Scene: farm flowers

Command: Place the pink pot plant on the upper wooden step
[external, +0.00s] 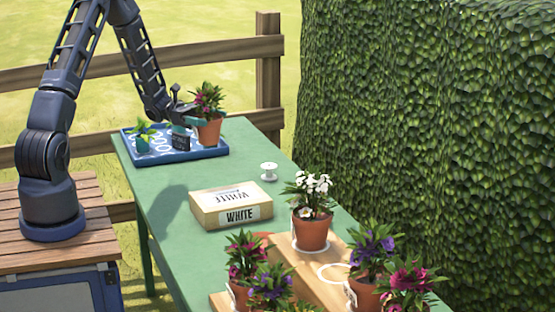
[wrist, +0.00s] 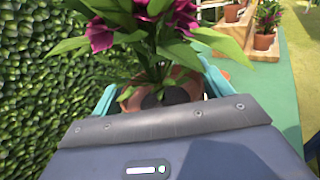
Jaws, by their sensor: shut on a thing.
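The pink pot plant (external: 209,130) is a terracotta pot with dark pink flowers and green leaves. My gripper (external: 197,119) is shut on its pot, at the right end of the blue tray (external: 222,150). I cannot tell whether the pot touches the tray. In the wrist view the pot (wrist: 190,86) is between my teal fingers (wrist: 160,90), with leaves hiding part of it. The wooden steps (external: 312,268) are at the front right. A white ring marks an empty spot there, beside a white-flowered pot (external: 311,232). They also show in the wrist view (wrist: 235,35).
A small green plant (external: 143,138) stands on the tray's left. A box marked WHITE (external: 231,208) and a white spool-like object (external: 268,171) are on the green table (external: 165,200). Several pink and purple flowerpots crowd the front. A hedge (external: 430,120) lines the right side.

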